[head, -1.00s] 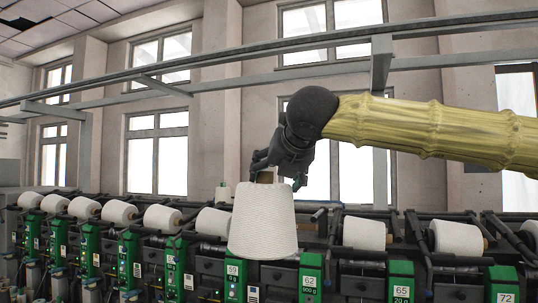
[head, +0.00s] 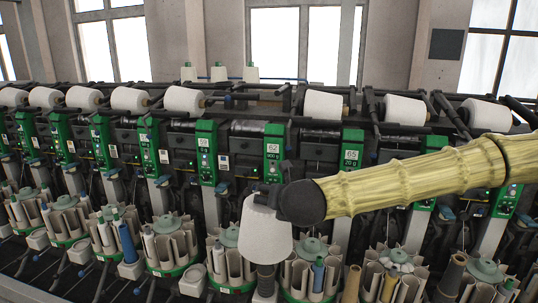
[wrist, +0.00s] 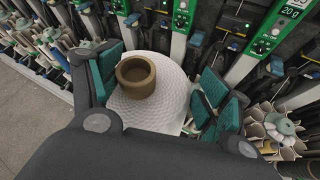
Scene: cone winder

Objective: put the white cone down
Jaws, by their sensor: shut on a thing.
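The white cone (head: 265,235) hangs wide end down in front of the machine's lower part in the head view. My gripper (head: 262,198) is at its narrow top end, mostly hidden by my own wrist. In the wrist view the teal-padded fingers of my gripper (wrist: 160,82) stand on both sides of the white cone (wrist: 165,110), shut on it around its brown tube (wrist: 136,76). The cone's lower end is close above a dark stub and pale box (head: 265,288). I cannot tell whether they touch.
Other white cones (head: 185,101) lie in a row along the winder. Green panels (head: 273,153) stand below them, with one station between cones bare. Round bobbin magazines (head: 312,270) flank the held cone. Grey floor shows in the wrist view (wrist: 30,110).

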